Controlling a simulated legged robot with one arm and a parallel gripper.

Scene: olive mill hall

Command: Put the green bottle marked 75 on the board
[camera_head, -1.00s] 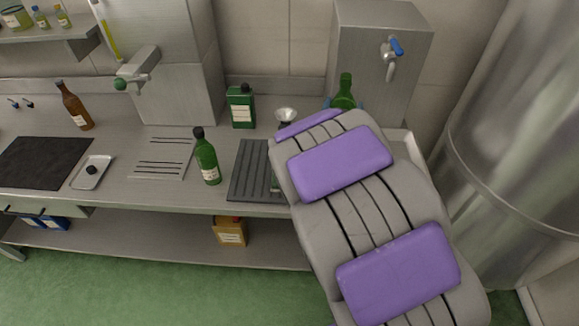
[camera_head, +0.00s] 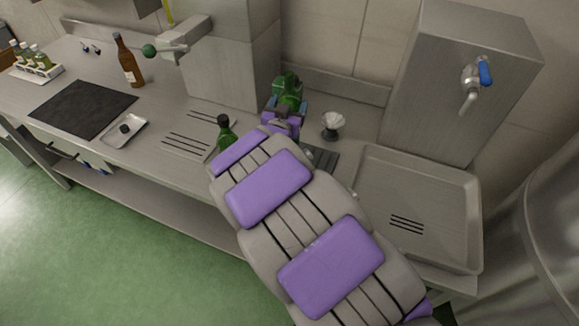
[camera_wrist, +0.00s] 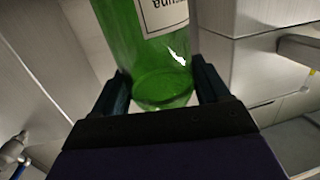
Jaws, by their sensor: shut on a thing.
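My gripper (camera_head: 284,110) is shut on a green glass bottle (camera_head: 288,86), held up over the back of the counter. In the wrist view the bottle (camera_wrist: 150,45) sits between my two fingers (camera_wrist: 163,90); its white label is cut off by the frame edge and no 75 is readable. A dark flat board (camera_head: 82,108) lies on the counter at the left, well away from my gripper. A second green bottle (camera_head: 224,130) with a dark cap stands on the counter, partly hidden by my arm.
A brown bottle (camera_head: 130,60) stands behind the board and a small tray (camera_head: 124,131) lies right of it. A tap arm with a green knob (camera_head: 178,42) juts over the counter.

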